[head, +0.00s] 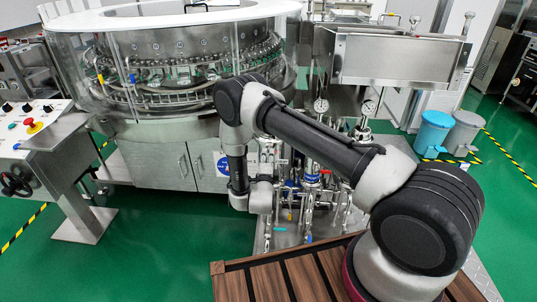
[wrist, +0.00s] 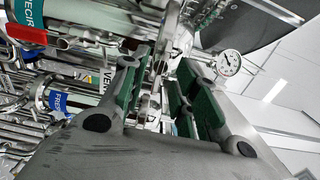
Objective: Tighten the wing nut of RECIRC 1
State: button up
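In the wrist view my gripper (wrist: 166,72) is open, its two green-padded fingers apart. Thin bright metal parts (wrist: 156,78) show in the gap between the fingers; I cannot tell whether one is the wing nut or whether a pad touches it. A teal label reading "RECIR" (wrist: 28,34) is on a pipe at the upper left, its number cut off. No wing nut can be made out for certain. In the head view my arm reaches down to the valves and pipes (head: 310,205) below the washer, and my fingers cannot be made out.
A red valve handle (wrist: 42,40) and a blue "FRES" label (wrist: 60,101) are left of my gripper. A pressure gauge (wrist: 228,63) is on the right. The round washer (head: 185,45) stands behind my arm. Green floor (head: 150,235) is clear at left.

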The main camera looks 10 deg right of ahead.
jog(key=v, duration=0.8)
jog(key=shift+s, duration=0.25)
